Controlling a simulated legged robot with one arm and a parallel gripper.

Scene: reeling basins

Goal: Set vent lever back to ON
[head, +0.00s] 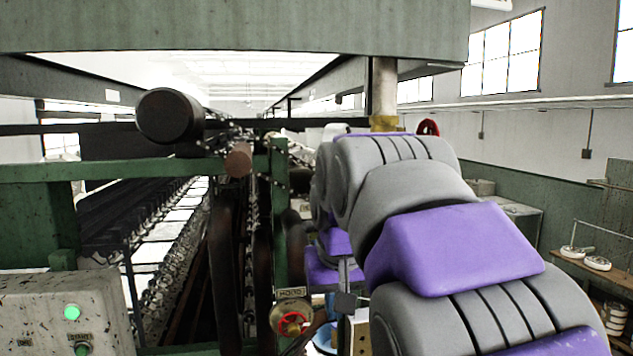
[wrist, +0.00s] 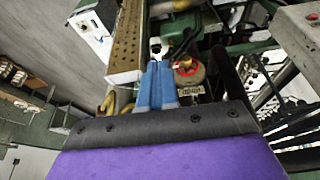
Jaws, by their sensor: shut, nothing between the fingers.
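I cannot single out the vent lever with certainty in either view. In the wrist view, the blue fingers of my gripper (wrist: 155,66) are shut together and hold nothing. A small black-and-white part (wrist: 155,47) shows just beyond the fingertips; I cannot tell what it is or whether they touch it. A round brass-coloured fitting with a red handwheel (wrist: 187,68) is right of the fingers. The same red handwheel (head: 292,323) shows low in the head view, under a small label plate (head: 291,293). My arm covers much of the area right of it.
A perforated tan panel (wrist: 127,42) stands close left of the fingers in the wrist view. In the head view, a grey control box (head: 60,310) with green lights is at lower left. Green machine frames and dark rollers (head: 170,115) fill the left. A shelf (head: 590,268) is at right.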

